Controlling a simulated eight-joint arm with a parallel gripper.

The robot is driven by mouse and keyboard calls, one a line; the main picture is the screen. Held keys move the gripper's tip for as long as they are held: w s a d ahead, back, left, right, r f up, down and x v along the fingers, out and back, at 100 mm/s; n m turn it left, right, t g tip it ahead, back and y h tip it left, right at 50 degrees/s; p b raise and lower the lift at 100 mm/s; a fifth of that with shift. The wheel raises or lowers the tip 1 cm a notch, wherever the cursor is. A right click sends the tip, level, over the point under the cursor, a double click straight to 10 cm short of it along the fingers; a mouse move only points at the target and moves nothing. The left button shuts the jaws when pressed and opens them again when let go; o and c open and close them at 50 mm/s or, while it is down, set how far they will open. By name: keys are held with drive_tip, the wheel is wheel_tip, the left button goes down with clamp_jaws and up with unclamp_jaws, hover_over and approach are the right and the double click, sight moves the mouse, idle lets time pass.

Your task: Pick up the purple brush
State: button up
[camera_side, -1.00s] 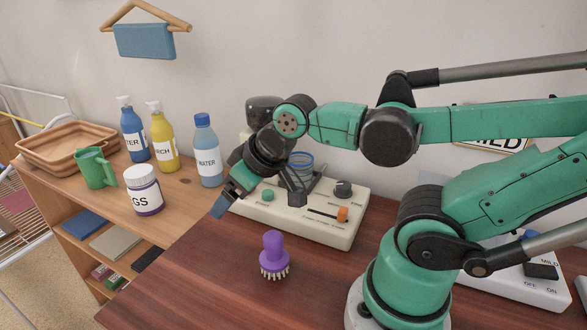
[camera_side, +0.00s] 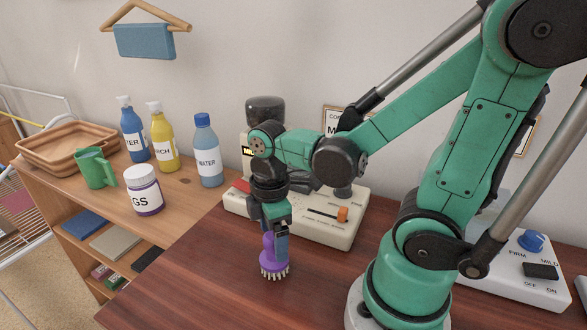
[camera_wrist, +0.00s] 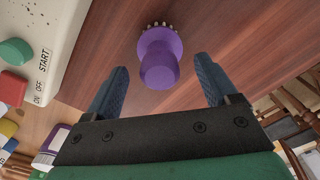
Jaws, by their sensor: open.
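The purple brush (camera_side: 273,262) stands upright on the brown table, its pale bristles down and its handle up. My gripper (camera_side: 275,232) points down at the top of the handle and hides part of it in the side view. In the wrist view the brush (camera_wrist: 158,58) lies just beyond my gripper (camera_wrist: 163,82), roughly centred between its two blue fingers. The fingers are apart, with a gap on each side of the handle, and nothing is held.
A white control box (camera_side: 340,222) with a knob and orange slider stands behind the brush. A wooden shelf (camera_side: 185,195) at left holds bottles, a jar (camera_side: 144,190), a green mug (camera_side: 95,168) and trays. The table in front of the brush is clear.

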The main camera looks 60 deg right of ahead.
drive_tip(key=shift+f, duration=1.35)
clamp_jaws()
